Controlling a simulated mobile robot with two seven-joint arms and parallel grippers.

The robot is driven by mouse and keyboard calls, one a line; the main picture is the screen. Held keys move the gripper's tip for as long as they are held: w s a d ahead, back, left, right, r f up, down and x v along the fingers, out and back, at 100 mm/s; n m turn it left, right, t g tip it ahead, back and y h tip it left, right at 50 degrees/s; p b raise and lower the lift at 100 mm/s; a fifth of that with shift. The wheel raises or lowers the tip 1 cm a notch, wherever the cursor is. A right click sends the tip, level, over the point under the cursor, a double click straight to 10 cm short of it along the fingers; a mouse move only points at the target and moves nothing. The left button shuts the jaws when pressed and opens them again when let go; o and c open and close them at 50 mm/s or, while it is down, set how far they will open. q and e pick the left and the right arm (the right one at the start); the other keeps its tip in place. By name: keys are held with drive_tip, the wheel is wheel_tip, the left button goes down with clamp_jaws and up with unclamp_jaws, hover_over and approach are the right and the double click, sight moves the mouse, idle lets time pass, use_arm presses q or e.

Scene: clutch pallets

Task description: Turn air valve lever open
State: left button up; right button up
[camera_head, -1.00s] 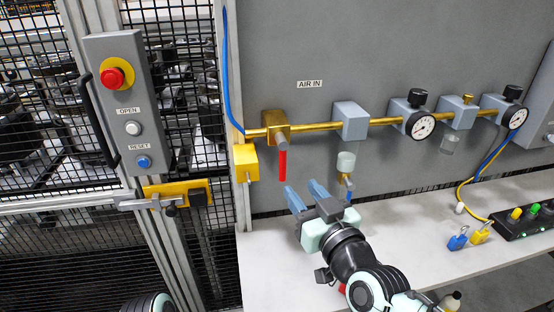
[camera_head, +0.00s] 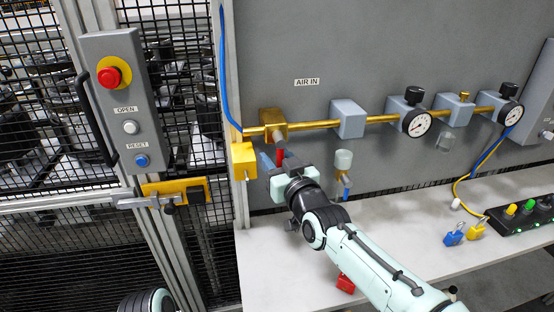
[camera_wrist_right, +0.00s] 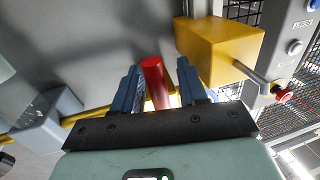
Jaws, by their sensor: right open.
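The air valve (camera_head: 273,122) is a brass body on the brass pipe under the "AIR IN" label. Its red lever (camera_head: 280,154) points down, and its lower part is hidden behind my right gripper. In the right wrist view the red lever (camera_wrist_right: 155,82) stands between the two blue fingers. My right gripper (camera_head: 275,161) is open, with its fingers on either side of the lever; the right wrist view shows the gripper (camera_wrist_right: 160,88) with a gap beside the lever. I cannot tell whether a finger touches it. My left gripper is not in view.
A yellow block (camera_head: 243,161) sits close left of the lever. A filter bowl (camera_head: 343,160) hangs to the right, with gauges (camera_head: 416,123) farther along. Below, a white bench (camera_head: 270,255) carries a red padlock (camera_head: 345,284) and blue and yellow padlocks. A control box (camera_head: 122,100) stands at left.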

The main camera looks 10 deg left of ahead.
clamp_jaws()
drive_tip(key=shift+d+n, duration=0.15)
drive_tip(key=shift+n, duration=0.15)
drive_tip(key=w+d+r+n+h+p, duration=0.1)
drive_tip(key=d+r+n, duration=0.4)
drive_tip(key=n, duration=1)
drive_tip(key=shift+w+d+r+h+p, duration=0.15)
drive_tip(key=shift+w+h+p, duration=0.4)
drive_tip(key=shift+h, duration=0.85)
drive_tip(key=shift+w, duration=0.1)
unclamp_jaws()
